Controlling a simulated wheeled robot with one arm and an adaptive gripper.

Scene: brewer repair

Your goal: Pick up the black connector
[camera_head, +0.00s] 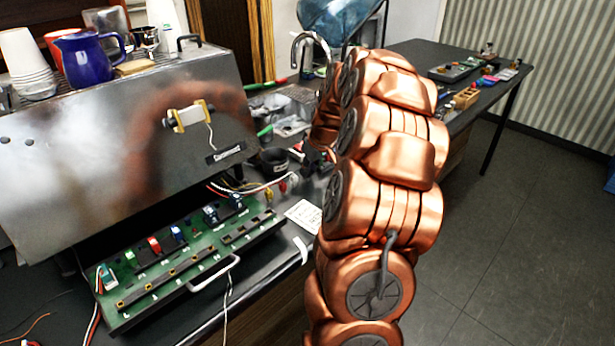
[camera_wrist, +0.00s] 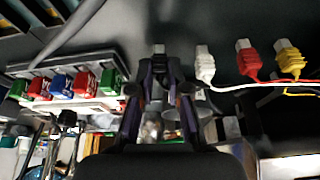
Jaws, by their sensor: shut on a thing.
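In the wrist view my gripper (camera_wrist: 159,78) is shut on the black connector (camera_wrist: 159,52), a small dark block with a grey tip between the fingertips. Its tip stands in line with a white connector (camera_wrist: 204,65), a red connector (camera_wrist: 247,60) and a yellow connector (camera_wrist: 290,60) to the right. I cannot tell whether the black connector touches the dark surface behind it. In the head view my copper-coloured arm reaches toward the bench beside the machine, and the black connector cannot be made out there.
A green circuit board (camera_head: 190,262) with coloured connectors lies in a drawer with a handle under the metal brewer (camera_head: 90,130). In the wrist view red, blue (camera_wrist: 62,85) and green blocks sit in a row at left. Loose wires cross the bench. A dark cup (camera_head: 274,160) stands nearby.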

